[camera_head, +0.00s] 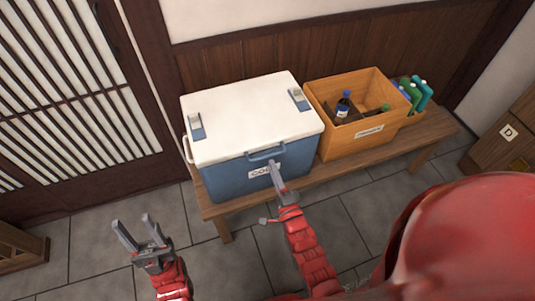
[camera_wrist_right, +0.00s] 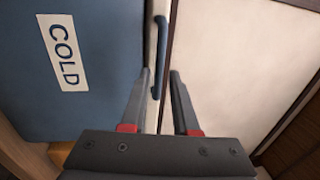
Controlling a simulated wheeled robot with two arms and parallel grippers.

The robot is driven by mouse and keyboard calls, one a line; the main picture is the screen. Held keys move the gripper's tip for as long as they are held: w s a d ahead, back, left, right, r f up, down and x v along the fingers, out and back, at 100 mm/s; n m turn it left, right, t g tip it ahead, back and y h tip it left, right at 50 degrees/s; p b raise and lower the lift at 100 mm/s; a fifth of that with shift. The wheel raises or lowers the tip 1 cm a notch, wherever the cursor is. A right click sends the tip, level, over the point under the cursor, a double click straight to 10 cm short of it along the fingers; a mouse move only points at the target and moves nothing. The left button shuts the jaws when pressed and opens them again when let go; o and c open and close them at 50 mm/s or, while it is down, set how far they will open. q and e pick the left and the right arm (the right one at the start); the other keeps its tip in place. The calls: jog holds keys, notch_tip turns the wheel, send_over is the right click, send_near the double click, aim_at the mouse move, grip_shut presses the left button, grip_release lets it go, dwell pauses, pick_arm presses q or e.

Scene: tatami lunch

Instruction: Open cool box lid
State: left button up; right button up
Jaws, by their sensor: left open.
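The cool box (camera_head: 230,178) is blue with a white lid (camera_head: 250,115), which is shut. It stands on a wooden bench, its COLD label facing front. A blue handle (camera_head: 267,153) sits at the lid's front edge; it also shows in the right wrist view (camera_wrist_right: 161,40). Two grey-and-blue latches (camera_head: 197,127) (camera_head: 299,99) lie on the lid's top. My right gripper (camera_head: 274,169) is at the front, just below the handle. Its fingers (camera_wrist_right: 160,73) are apart, with the handle between them in the picture; contact cannot be told. My left gripper (camera_head: 133,228) is open and empty, away from the box.
A wooden crate (camera_head: 340,146) with bottles stands right of the cool box on the bench (camera_head: 432,134). Several green and blue bottles (camera_head: 414,95) stand beyond it. A wood-panelled wall (camera_head: 240,62) is close behind. The tiled floor (camera_head: 95,240) in front is mostly clear.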

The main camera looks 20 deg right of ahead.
aim_at(268, 155)
jog(key=w, duration=0.5)
jog(key=shift+a+r, duration=0.1)
jog(key=shift+r, duration=0.3)
grip_shut()
dwell(1.0)
